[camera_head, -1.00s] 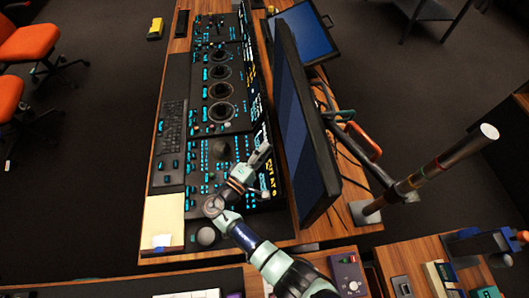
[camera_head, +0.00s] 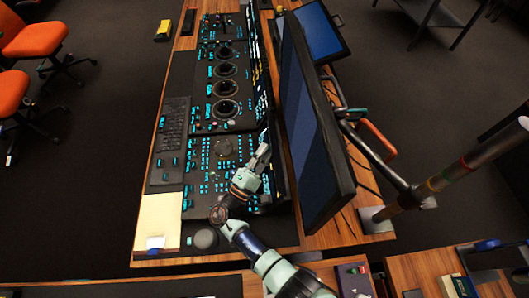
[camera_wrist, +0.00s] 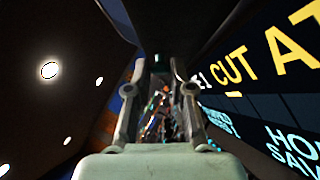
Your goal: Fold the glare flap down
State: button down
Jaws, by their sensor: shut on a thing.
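The control panel (camera_head: 186,218) is a long dark console with lit cyan keys, dials and a row of displays along its right edge. The glare flap appears to be the dark strip (camera_head: 279,165) beside those displays. In the wrist view its dark face (camera_wrist: 215,28) slants above the yellow and cyan display text. My gripper (camera_head: 264,150) is at this strip, over the panel's right side. In the wrist view my gripper (camera_wrist: 160,64) has its fingertips together at the dark edge, shut on the flap; the exact contact is hard to see.
A large monitor (camera_head: 309,120) stands close to the right of my gripper. A second screen (camera_head: 318,32) is behind it. A trackball (camera_head: 205,239) and a pale pad (camera_head: 158,217) lie at the panel's near end. A striped pole (camera_head: 465,168) stands at right.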

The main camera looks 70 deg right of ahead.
jog(key=c, duration=1)
grip_release()
jog(key=w+a, duration=0.1)
jog(key=a, duration=0.4)
jog(key=w+a+f, duration=0.1)
jog(key=a, duration=0.5)
jog(key=w+a, duration=0.1)
jog(key=a, duration=0.4)
jog(key=shift+w+a+f, duration=0.2)
jog(key=shift+w+f, duration=0.1)
jog(key=shift+f, duration=0.1)
jog(key=shift+c, duration=0.3)
